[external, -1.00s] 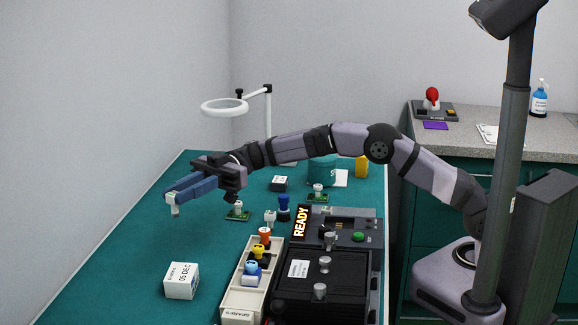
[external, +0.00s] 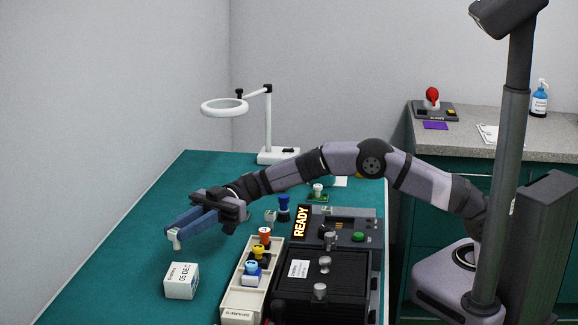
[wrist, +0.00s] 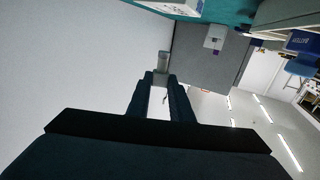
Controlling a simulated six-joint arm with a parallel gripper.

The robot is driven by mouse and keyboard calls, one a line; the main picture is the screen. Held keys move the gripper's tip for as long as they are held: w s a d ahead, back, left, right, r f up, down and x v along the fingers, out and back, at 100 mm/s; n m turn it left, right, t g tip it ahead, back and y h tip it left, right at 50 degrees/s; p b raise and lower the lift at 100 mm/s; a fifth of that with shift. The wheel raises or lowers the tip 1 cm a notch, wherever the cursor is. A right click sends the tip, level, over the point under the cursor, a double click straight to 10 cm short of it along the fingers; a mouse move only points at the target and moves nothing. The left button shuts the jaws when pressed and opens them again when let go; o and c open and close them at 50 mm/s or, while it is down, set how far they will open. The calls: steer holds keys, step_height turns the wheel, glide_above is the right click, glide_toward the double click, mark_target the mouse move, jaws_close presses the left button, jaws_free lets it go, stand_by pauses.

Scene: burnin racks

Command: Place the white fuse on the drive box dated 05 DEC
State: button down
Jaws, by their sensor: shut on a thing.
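My gripper (external: 172,231) is shut on the white fuse (external: 175,242), a small pale piece that hangs below the fingertips in the external view. In the wrist view the fuse shows as a grey shape (wrist: 161,66) at the tips of my gripper (wrist: 157,82). The white drive box dated 05 DEC (external: 181,282) stands on the green bench mat, below and slightly right of the fuse in the external view. A gap shows between the fuse and the box.
A spares tray (external: 238,298) with coloured pieces stands right of the box. Beside it is a black rack with a READY sign (external: 300,223). A ring magnifier (external: 225,107) stands at the back. The mat left of the box is clear.

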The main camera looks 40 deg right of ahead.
mark_target(169, 254)
steer(key=shift+f, duration=1.8)
steer(key=shift+s+d+f, duration=0.1)
steer(key=shift+f, duration=0.65)
steer(key=c, duration=1.6)
jaws_free()
steer(key=shift+f, duration=0.2)
steer(key=shift+r, duration=0.45)
steer(key=shift+w+d, duration=0.15)
steer(key=shift+w, duration=0.1)
steer(key=shift+r+b+v, duration=0.2)
steer(key=shift+b+v, duration=0.1)
steer(key=shift+v, duration=1.45)
steer(key=shift+r+b+v, duration=0.2)
steer(key=shift+b+v, duration=0.05)
steer(key=shift+v, duration=1.5)
steer(key=shift+s, duration=0.1)
